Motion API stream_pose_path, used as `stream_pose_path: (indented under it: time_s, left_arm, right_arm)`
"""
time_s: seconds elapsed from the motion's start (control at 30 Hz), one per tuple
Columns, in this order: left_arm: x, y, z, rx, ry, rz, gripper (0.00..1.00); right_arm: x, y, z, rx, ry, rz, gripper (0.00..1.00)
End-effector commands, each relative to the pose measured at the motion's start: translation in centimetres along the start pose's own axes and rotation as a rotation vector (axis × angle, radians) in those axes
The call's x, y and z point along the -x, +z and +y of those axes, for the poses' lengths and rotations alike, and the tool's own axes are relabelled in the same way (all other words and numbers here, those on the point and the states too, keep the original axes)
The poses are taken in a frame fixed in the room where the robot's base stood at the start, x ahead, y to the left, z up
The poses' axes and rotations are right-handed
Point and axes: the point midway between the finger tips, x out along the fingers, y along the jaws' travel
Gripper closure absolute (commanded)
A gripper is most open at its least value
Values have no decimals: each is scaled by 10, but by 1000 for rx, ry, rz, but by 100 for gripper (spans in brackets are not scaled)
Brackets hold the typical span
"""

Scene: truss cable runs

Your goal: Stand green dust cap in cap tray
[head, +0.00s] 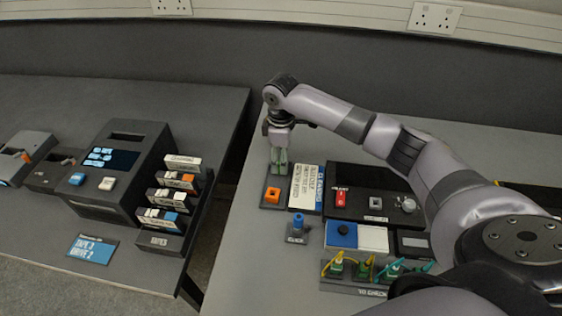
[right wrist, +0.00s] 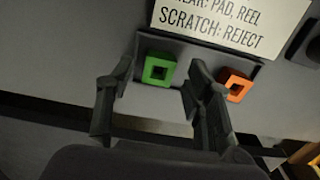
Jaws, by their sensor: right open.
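The green dust cap (right wrist: 159,69) is a square ring with a hole in its middle. In the right wrist view it stands on the cap tray (right wrist: 190,50), beside the orange cap (right wrist: 235,84). My right gripper (right wrist: 160,85) is open, with one finger on either side of the green cap; I cannot tell whether they touch it. In the head view my right gripper (head: 279,170) points down at the back end of the dark cap tray (head: 268,206), behind the orange cap (head: 272,195). It largely hides the green cap there. My left gripper is not in view.
A printed card (head: 305,187) lies right of the tray. A blue part (head: 298,222) stands nearer. A dark fixture (head: 365,205) and a rack of green connectors (head: 365,270) fill the right side. A gap separates the left table, with its tester (head: 120,165).

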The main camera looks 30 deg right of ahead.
Motion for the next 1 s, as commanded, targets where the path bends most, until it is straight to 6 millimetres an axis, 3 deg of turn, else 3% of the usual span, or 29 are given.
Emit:
stream_pose_path:
  time_s: [0.2, 0.43, 0.63, 1.0]
  left_arm:
    - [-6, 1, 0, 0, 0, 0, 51]
    - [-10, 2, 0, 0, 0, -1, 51]
    - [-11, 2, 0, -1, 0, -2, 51]
    - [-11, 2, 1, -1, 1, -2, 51]
  right_arm:
    - [48, -1, 1, 1, 3, 5, 52]
    - [88, -1, 0, 1, 1, 3, 52]
    - [102, -1, 0, 1, 0, 2, 52]
    - [102, -1, 0, 1, -1, 2, 52]
